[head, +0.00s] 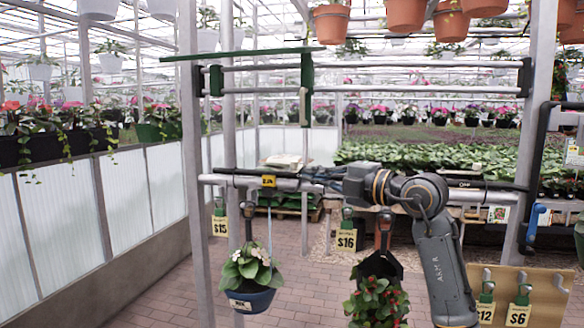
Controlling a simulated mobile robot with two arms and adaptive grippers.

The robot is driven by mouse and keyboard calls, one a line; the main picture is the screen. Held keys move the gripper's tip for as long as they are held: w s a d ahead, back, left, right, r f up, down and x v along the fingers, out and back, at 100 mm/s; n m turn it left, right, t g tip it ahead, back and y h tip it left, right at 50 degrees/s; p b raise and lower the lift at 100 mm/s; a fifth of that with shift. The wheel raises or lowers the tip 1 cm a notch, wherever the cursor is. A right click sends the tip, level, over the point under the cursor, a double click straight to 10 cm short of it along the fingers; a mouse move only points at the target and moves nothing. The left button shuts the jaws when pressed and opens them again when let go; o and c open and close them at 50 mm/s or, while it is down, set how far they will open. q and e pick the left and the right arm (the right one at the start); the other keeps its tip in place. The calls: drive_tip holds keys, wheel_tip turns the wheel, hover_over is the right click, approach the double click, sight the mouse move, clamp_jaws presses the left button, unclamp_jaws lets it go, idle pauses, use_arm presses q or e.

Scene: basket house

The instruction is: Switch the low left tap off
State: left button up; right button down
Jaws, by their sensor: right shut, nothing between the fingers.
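My right gripper (312,173) comes in from the right, its arm bent at the elbow, and points left along the lower pipe (225,180). Its dark fingers are shut and empty, close to the pipe; I cannot tell if they touch it. Higher pipes (260,68) carry green fittings (215,80) and a long green bar (240,55). My left gripper is out of view.
Below the pipe hang a blue pot with white flowers (250,300), a plant with red flowers (377,302), and price tags (345,239). Terracotta pots (405,15) hang above. A grey post (194,150) stands left. Brick floor (160,300) is open below left.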

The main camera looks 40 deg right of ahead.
sight(293, 167)
drive_tip(key=shift+w, duration=0.15)
drive_tip(key=p+x, duration=0.6)
drive_tip(key=x, duration=0.4)
drive_tip(key=d, duration=0.4)
drive_tip(key=shift+s+p, duration=0.3)
drive_tip(key=shift+s, duration=0.05)
drive_tip(key=shift+w+a, duration=0.1)
